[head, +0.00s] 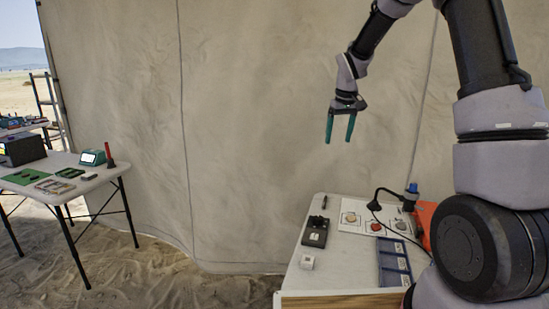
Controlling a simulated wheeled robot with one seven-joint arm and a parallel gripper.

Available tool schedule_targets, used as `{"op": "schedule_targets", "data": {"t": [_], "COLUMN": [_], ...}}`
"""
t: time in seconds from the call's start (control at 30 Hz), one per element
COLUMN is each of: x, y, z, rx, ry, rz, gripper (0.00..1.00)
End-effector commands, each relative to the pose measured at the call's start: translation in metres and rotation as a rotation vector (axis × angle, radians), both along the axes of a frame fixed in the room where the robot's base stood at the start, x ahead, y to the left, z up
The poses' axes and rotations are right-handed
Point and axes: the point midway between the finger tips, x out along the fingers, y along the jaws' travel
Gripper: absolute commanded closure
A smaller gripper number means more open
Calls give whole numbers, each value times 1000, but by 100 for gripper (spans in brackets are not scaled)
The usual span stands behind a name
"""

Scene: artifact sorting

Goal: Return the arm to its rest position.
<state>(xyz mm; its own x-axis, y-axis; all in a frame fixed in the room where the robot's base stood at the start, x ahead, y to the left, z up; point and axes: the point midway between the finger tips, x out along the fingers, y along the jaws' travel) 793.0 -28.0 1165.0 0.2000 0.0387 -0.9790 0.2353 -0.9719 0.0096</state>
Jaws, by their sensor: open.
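My gripper (340,128) hangs in the air in the upper middle of the head view, in front of the tan canvas wall. Its two teal fingers point down and stand apart, with nothing between them. My arm comes in from the right side, bends at the top and reaches down to the gripper. The gripper is well above the white table (291,277) and touches nothing.
The white table holds a black device (315,232), a small white cube (307,262), a white sheet with round pieces (372,213), a blue divided tray (394,262) and a black lamp (386,192). Another table (95,184) stands at left. Sandy floor between is clear.

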Motion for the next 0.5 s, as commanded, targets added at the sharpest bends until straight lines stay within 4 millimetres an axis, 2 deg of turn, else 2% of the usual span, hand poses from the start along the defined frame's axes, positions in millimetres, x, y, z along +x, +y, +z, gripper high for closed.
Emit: {"op": "schedule_targets", "data": {"t": [0.03, 0.2, 0.33, 0.5], "x": [-16, -73, -121, -187], "y": [-4, -14, -20, -26], "z": [26, 86, 121, 152], "rx": [12, 60, 107, 177], "ry": [-27, -96, -146, -210], "rz": [-32, -144, -228, -334], "gripper": [21, 21, 21, 21]}}
